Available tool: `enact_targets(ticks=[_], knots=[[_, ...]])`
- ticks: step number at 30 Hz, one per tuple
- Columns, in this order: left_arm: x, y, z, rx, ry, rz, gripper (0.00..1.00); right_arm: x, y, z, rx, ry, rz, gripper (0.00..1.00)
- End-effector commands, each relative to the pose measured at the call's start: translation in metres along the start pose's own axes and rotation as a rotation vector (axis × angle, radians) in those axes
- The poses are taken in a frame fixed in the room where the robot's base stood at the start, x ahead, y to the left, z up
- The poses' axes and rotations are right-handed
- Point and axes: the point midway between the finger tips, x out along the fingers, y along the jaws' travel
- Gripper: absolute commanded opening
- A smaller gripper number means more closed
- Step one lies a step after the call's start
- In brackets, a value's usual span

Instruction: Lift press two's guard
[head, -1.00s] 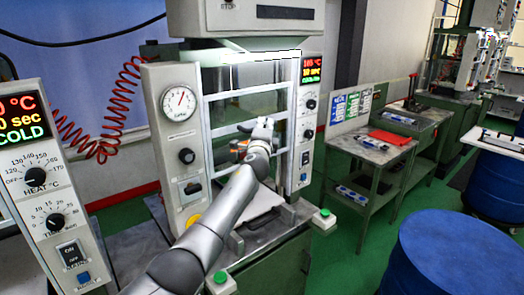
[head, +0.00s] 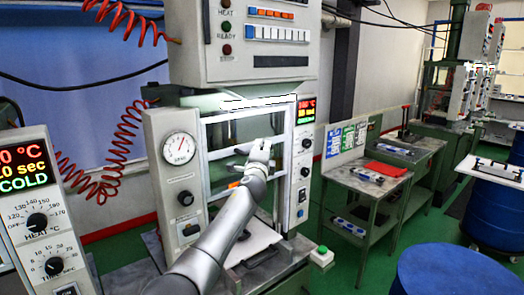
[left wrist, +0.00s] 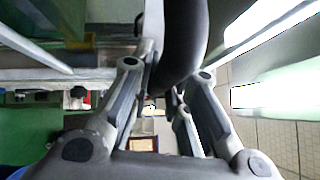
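Press two (head: 243,62) stands in the middle of the head view, with a dial gauge on its left post and a lit display on its right. Its guard (head: 207,160), a pale barred frame with clear panes, sits part-way up between the posts, with an opening under its lower edge. My left gripper (head: 258,152) is at the front of the guard, at about the middle bar. In the left wrist view its fingers (left wrist: 165,100) close around a dark rounded bar (left wrist: 182,45), which looks like the guard's handle. The fingertips are partly hidden. My right gripper is not in view.
Another press's control panel (head: 42,200) stands close at the left. A white plate (head: 255,238) lies on press two's bed below the guard. A metal side table (head: 365,185) and a blue drum (head: 455,270) are at the right. Red coiled hoses hang behind.

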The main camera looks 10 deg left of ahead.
Motion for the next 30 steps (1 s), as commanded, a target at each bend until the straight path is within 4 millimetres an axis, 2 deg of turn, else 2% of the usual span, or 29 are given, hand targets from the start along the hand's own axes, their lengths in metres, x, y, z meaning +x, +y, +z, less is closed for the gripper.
enact_targets(ticks=[1, 3, 17, 30], knots=[[0.0, 0.0, 0.0, 0.0, 0.0, 0.0, 0.27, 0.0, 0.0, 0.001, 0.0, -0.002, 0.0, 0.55], [0.0, 0.0, 0.0, 0.0, 0.0, 0.0, 0.35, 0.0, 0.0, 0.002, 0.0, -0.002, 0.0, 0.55], [-0.004, 0.001, 0.0, 0.0, -0.002, 0.0, 0.35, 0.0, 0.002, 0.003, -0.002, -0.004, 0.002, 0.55], [-0.037, 0.002, 0.001, 0.0, -0.001, 0.0, 0.35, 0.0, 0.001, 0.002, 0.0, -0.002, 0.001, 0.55]])
